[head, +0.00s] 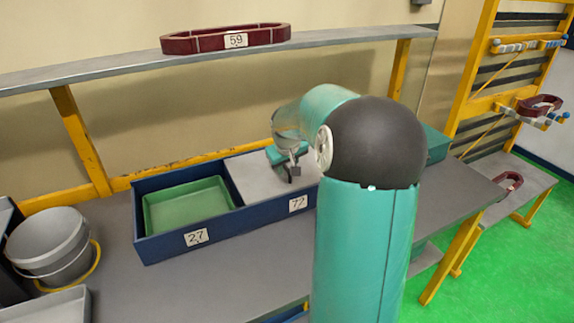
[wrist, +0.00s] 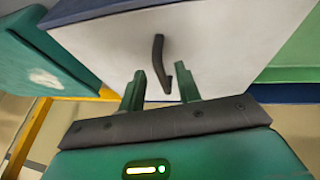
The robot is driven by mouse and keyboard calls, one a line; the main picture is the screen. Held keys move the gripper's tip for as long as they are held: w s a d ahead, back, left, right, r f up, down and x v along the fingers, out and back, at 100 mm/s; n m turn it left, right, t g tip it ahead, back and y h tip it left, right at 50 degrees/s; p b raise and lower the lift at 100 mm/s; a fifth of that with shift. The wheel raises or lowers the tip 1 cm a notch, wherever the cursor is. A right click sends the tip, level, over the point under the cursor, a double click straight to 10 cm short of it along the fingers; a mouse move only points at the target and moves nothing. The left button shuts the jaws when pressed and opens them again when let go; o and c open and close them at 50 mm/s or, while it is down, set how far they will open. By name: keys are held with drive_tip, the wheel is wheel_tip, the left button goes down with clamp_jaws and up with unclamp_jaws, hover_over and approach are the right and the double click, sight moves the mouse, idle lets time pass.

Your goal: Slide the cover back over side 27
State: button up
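A blue two-sided box (head: 245,222) stands on the grey bench. Its left side, labelled 27 (head: 196,237), is uncovered and shows an empty green tray (head: 188,207). A light grey cover (head: 247,180) lies over the right side, whose label (head: 298,203) looks like 77. My gripper (head: 291,168) is over the cover. In the wrist view the cover (wrist: 105,45) has a dark handle (wrist: 158,62). My gripper (wrist: 161,82) is open there, its fingers apart with the handle's end between or just beyond their tips. Contact cannot be told.
A grey bucket (head: 48,245) stands at the bench's left. A shelf (head: 120,67) above the back carries a dark red ring-shaped part labelled 59 (head: 228,39). A yellow rack (head: 470,90) with dark red parts stands at the right. The bench front (head: 220,285) is clear.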

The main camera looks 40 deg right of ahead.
clamp_jaws()
drive_tip(key=w+a, duration=0.3)
drive_tip(key=a, duration=0.7)
drive_tip(key=w+a, duration=0.2)
drive_tip(key=a, duration=0.7)
drive_tip(key=w+a, duration=0.3)
drive_tip(key=a, duration=0.7)
drive_tip(key=shift+w+a, duration=0.3)
unclamp_jaws()
drive_tip(key=shift+w, duration=0.1)
